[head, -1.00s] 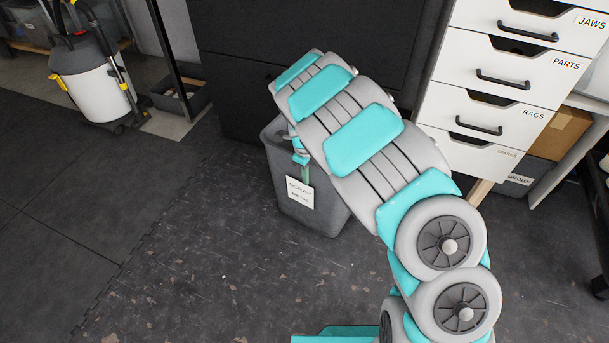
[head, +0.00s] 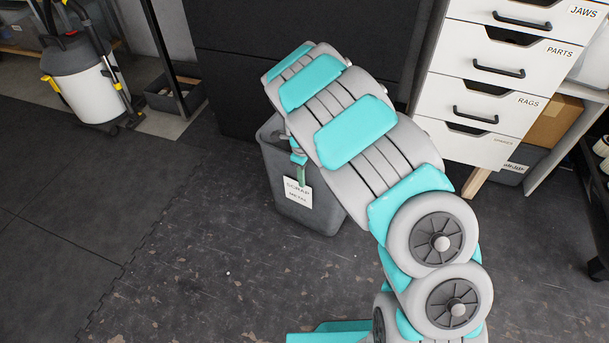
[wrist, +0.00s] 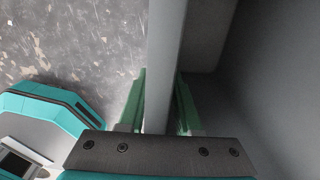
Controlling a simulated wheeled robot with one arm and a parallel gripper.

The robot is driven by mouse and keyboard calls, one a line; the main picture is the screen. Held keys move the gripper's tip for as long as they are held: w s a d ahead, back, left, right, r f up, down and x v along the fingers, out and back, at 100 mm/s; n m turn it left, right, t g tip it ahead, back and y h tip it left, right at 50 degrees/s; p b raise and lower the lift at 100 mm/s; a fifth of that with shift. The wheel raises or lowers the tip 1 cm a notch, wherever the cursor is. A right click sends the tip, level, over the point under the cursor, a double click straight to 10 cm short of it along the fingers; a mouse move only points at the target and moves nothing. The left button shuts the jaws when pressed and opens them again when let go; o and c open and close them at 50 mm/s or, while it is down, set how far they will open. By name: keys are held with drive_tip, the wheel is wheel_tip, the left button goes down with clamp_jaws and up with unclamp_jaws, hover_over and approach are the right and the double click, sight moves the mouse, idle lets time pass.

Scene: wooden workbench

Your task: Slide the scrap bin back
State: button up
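The scrap bin (head: 304,213) is a grey, open-topped tub on the dark floor, with a white "SCRAP METAL" label on its front. It stands in front of a black cabinet and left of the white drawers. My arm reaches over it and hides much of its top. My gripper (wrist: 160,115) shows in the wrist view, with one green finger on each side of the bin's wall, pinching it. The floor shows left of the wall and the bin's inside shows to the right. In the head view, only a bit of the gripper shows at the rim.
A white drawer unit (head: 494,105) stands to the right, with a cardboard box (head: 553,121) beyond it. The black cabinet (head: 225,90) is behind the bin. A vacuum (head: 85,90) and a small grey tray (head: 174,98) are at the upper left. The floor left and in front is clear.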

drive_tip(key=shift+o, duration=0.3)
wheel_tip(320, 180, up, 8)
drive_tip(key=shift+s+a+f, duration=0.1)
drive_tip(key=shift+f, duration=0.05)
idle(0.3)
idle(0.4)
drive_tip(key=shift+s+d+r, duration=0.15)
drive_tip(key=shift+d+r, duration=0.15)
drive_tip(key=shift+r, duration=0.05)
drive_tip(key=s+d+r+n+p, duration=0.2)
drive_tip(key=s+d+r+n, duration=0.7)
drive_tip(key=s+r, duration=0.4)
drive_tip(key=s+d+r+n+g, duration=0.1)
drive_tip(key=s+d+r+n, duration=0.1)
drive_tip(key=s+n, duration=0.5)
drive_tip(key=s+d+r+n+g+p, duration=0.1)
drive_tip(key=s+n, duration=0.7)
drive_tip(key=s, duration=1.1)
wheel_tip(320, 180, up, 2)
drive_tip(key=shift+d+r, duration=0.1)
drive_tip(key=shift+d, duration=0.4)
